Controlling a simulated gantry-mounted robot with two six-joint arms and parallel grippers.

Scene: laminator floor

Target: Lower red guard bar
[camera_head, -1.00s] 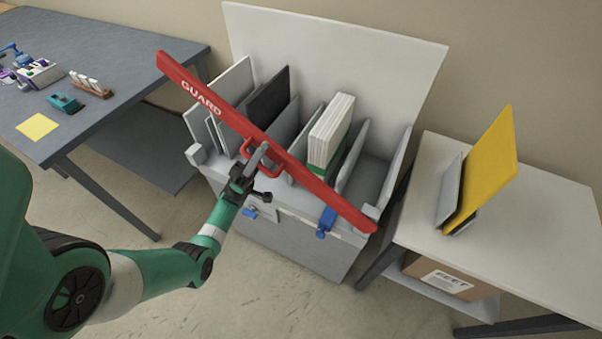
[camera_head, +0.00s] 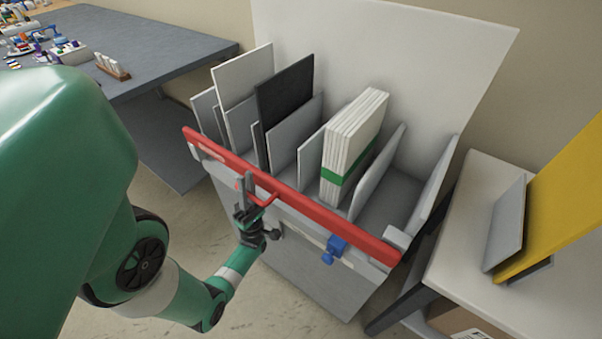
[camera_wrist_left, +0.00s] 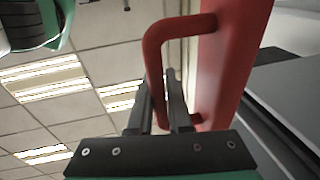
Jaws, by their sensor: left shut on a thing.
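The red guard bar (camera_head: 325,214) runs along the front top edge of the grey slotted rack (camera_head: 300,245), sloping down to the right in the head view. Its left end is near the rack's left front corner and its right end near the right front corner. Whether it rests fully on the rack, I cannot tell. My left gripper (camera_head: 248,190) is at the bar's front, shut on the red handle (camera_wrist_left: 153,50). In the left wrist view, the two fingers (camera_wrist_left: 162,90) straddle the handle, beside the bar (camera_wrist_left: 232,60). My right gripper is not in view.
The rack holds grey and black panels and a white stack (camera_head: 352,135) with a green band. A blue clamp (camera_head: 335,247) sits on the rack front. A pale table (camera_head: 465,245) with a yellow board (camera_head: 560,205) stands right; a dark table (camera_head: 165,50) stands back left.

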